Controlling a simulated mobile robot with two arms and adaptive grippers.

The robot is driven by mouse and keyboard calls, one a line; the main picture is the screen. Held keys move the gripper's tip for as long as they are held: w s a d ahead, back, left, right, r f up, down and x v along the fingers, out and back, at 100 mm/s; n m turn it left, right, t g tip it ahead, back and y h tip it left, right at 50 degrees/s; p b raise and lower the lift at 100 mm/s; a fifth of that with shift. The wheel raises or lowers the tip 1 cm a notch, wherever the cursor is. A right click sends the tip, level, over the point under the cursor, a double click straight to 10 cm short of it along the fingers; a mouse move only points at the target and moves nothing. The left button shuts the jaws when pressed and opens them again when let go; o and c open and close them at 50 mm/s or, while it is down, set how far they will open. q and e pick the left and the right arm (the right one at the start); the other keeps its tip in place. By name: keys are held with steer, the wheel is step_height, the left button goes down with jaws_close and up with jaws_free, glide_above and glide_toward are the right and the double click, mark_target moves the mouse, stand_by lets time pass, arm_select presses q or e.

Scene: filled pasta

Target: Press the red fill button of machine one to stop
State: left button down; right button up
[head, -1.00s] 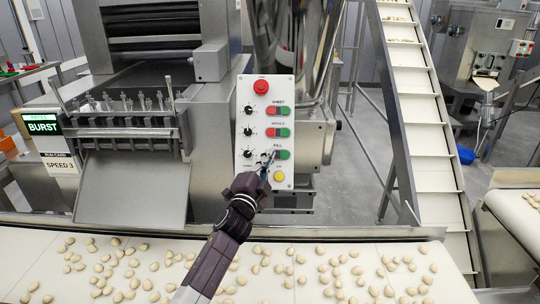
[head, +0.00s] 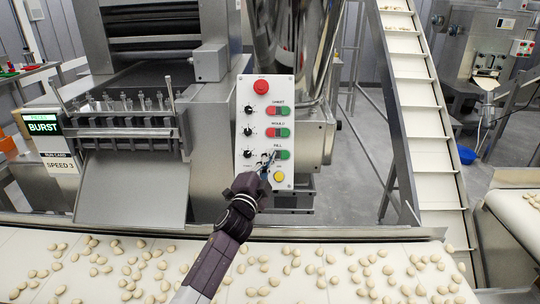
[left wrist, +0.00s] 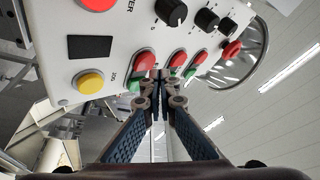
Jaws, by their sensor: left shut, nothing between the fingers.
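The white control panel (head: 242,121) of the machine faces me in the head view, with red and green button pairs labelled SHEET, MOULD and FILL. My left gripper (head: 269,160) is shut and empty, its fingertips at the FILL row. They cover most of the red fill button in the head view; the green fill button (head: 284,155) shows beside them. In the left wrist view the red fill button (left wrist: 145,62) lies right at the shut fingertips (left wrist: 157,80). I cannot tell whether they touch it or it is pressed in. My right gripper is not in view.
A red stop button (head: 261,87) tops the panel and a yellow button (head: 279,177) sits just below the FILL row. A belt (head: 330,260) with many pasta pieces crosses the front. A display (head: 42,125) reads BURST, above a SPEED 3 card.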

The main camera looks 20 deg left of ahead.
arm_select(q)
steer(key=shift+w+f, duration=0.1)
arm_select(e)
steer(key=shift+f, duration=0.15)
arm_select(q)
steer(key=shift+w+a+f+b, duration=0.1)
steer(key=shift+w+b, duration=0.2)
steer(key=shift+b, duration=0.05)
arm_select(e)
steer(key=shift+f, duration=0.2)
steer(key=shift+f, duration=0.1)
arm_select(q)
steer(key=shift+w+a+f+b, duration=0.1)
steer(key=shift+w+f+b, duration=0.2)
steer(key=shift+b, duration=0.15)
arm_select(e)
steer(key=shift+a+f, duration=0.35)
arm_select(q)
steer(key=shift+r, duration=0.1)
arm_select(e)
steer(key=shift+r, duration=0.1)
arm_select(q)
steer(key=shift+s+p, duration=0.15)
steer(key=shift+p, duration=0.15)
steer(key=shift+s+d+r+p, duration=0.25)
steer(key=shift+s+r+p, duration=0.15)
steer(key=shift+s+p, duration=0.15)
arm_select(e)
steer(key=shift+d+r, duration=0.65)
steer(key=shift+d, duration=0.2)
